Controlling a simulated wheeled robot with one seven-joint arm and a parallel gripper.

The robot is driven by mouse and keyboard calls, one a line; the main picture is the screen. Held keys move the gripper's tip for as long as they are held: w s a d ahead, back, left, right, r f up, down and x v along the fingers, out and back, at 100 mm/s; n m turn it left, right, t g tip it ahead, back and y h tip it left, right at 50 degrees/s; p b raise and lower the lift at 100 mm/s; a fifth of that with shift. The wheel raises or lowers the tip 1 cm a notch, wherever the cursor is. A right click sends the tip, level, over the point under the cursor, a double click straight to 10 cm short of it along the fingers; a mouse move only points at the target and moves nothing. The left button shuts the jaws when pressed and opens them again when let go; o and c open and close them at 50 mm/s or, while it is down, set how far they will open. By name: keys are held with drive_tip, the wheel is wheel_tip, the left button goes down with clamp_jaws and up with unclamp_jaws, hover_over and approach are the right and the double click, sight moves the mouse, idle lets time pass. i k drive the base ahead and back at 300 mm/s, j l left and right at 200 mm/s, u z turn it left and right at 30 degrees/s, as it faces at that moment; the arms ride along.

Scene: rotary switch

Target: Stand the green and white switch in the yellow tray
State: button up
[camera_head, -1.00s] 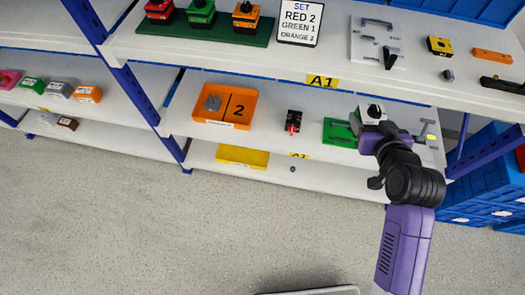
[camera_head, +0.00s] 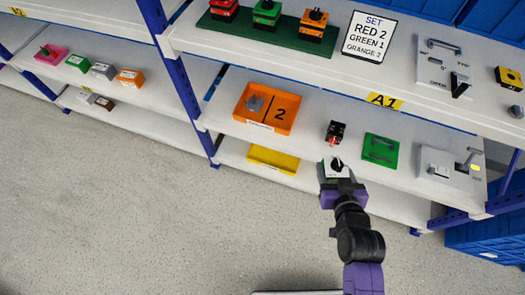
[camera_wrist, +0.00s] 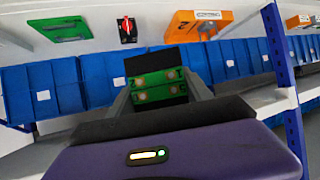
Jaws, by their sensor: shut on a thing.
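The green and white switch (camera_head: 334,168) is held at the end of my arm, with its white face and black knob showing in the head view. In the wrist view its green and black side (camera_wrist: 158,88) sits between the fingers. My gripper (camera_head: 340,182) is shut on it, in front of the middle shelf's edge and clear of the shelf. The yellow tray (camera_head: 273,159) is on the lowest shelf, to the left of my gripper; the shelf above partly hides it. The tray does not show in the wrist view.
On the middle shelf stand an orange tray (camera_head: 267,106) marked 2, a black and red switch (camera_head: 335,131), a green plate (camera_head: 380,151) and a grey box with a lever (camera_head: 436,163). A blue upright (camera_head: 184,83) stands left of the trays. Open floor lies in front.

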sight(279, 160)
drive_tip(key=i+j+u, duration=0.45)
drive_tip(key=i+j, duration=0.3)
